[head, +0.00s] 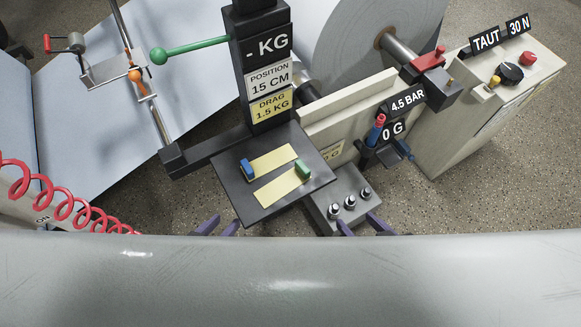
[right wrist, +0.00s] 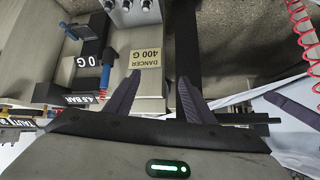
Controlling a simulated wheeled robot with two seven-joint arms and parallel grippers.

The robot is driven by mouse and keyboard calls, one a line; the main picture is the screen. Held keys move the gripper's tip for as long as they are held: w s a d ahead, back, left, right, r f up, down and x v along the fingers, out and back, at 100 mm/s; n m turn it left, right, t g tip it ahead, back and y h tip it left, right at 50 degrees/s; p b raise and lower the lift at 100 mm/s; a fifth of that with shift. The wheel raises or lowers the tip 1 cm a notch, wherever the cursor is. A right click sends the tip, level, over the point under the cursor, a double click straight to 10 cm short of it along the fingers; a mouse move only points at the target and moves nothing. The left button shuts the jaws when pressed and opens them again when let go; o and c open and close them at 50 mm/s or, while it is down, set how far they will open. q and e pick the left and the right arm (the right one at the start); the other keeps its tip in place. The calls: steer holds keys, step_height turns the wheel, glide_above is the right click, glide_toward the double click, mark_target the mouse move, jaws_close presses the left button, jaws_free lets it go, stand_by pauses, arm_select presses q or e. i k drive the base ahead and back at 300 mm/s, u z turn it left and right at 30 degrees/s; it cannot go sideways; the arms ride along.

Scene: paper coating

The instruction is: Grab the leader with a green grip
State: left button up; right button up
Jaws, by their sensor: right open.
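The leader with a green grip is a pale yellow strip (head: 277,191) lying flat on a dark tray (head: 228,180). Its green grip (head: 302,169) is at the strip's right end. A second yellow strip (head: 273,160) lies just behind it, with a blue grip (head: 248,168) at its left end. My right gripper (head: 361,219) is open and empty, in front of and to the right of the tray; its spread fingers also show in the right wrist view (right wrist: 159,80). My left gripper (head: 220,223) is at the tray's front left, its purple fingertips apart, the rest hidden.
A grey block with several metal knobs (head: 349,202) stands right of the tray, below a blue-handled tool with a red tip (head: 376,131). A black post with signs (head: 262,60) rises behind the tray. A red coiled hose (head: 65,205) hangs at left. A grey rounded bar (head: 290,280) fills the front.

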mark_target(283, 182)
steer(key=k, duration=0.5)
steer(key=z, duration=2)
steer(key=i, duration=2.15)
steer(key=u, duration=3.65)
